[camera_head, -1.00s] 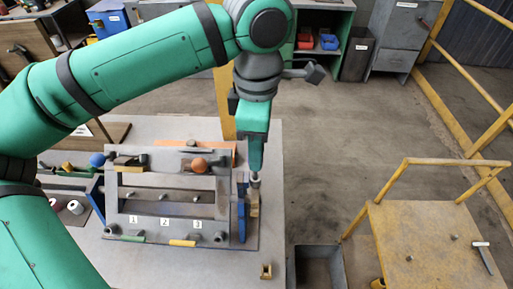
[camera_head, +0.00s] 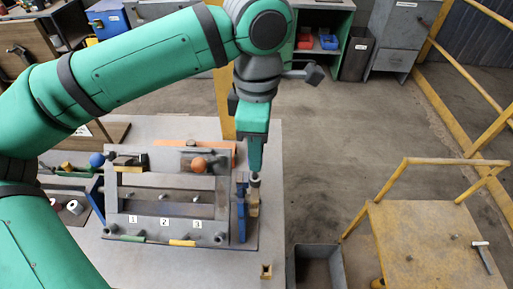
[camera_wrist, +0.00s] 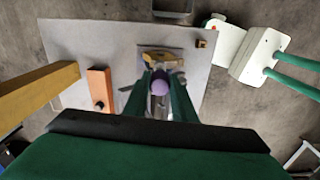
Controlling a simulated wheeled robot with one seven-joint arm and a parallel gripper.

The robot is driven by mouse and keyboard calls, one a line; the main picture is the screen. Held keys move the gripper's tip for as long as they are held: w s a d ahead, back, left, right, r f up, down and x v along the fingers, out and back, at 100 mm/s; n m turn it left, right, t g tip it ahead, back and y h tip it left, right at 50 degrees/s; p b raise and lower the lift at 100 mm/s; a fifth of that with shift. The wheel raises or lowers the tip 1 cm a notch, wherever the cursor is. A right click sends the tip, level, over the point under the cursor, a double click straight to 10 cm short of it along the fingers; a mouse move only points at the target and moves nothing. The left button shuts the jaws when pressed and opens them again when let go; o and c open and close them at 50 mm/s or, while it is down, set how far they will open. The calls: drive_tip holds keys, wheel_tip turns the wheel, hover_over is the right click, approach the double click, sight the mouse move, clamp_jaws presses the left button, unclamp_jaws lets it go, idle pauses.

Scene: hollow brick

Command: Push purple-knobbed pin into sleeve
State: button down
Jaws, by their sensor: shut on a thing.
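My gripper (camera_head: 254,172) points down at the right side of the grey fixture on the table. In the wrist view the purple knob of the pin (camera_wrist: 159,87) sits between the two green fingers, and my gripper is shut on it. The pin's shaft is largely hidden by the knob and fingers. A tan block (camera_head: 253,204) is just below the fingertips in the head view; it also shows past the knob in the wrist view (camera_wrist: 162,56). I cannot make out the sleeve's opening or how deep the pin sits.
The grey fixture (camera_head: 160,208) carries labels 1, 2 and 3, with a blue plate (camera_head: 241,210) at its right. An orange ball (camera_head: 199,164) and a blue ball (camera_head: 97,160) are near its back. A small brown block (camera_head: 266,271) lies at the table's front, beside a grey bin (camera_head: 315,268).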

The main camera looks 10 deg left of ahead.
sight(257, 175)
drive_tip(key=shift+f, duration=2.65)
idle(0.8)
drive_tip(key=c, duration=1.4)
unclamp_jaws()
drive_tip(key=shift+r, duration=0.1)
wheel_tip(257, 175, up, 11)
drive_tip(key=shift+f, duration=0.15)
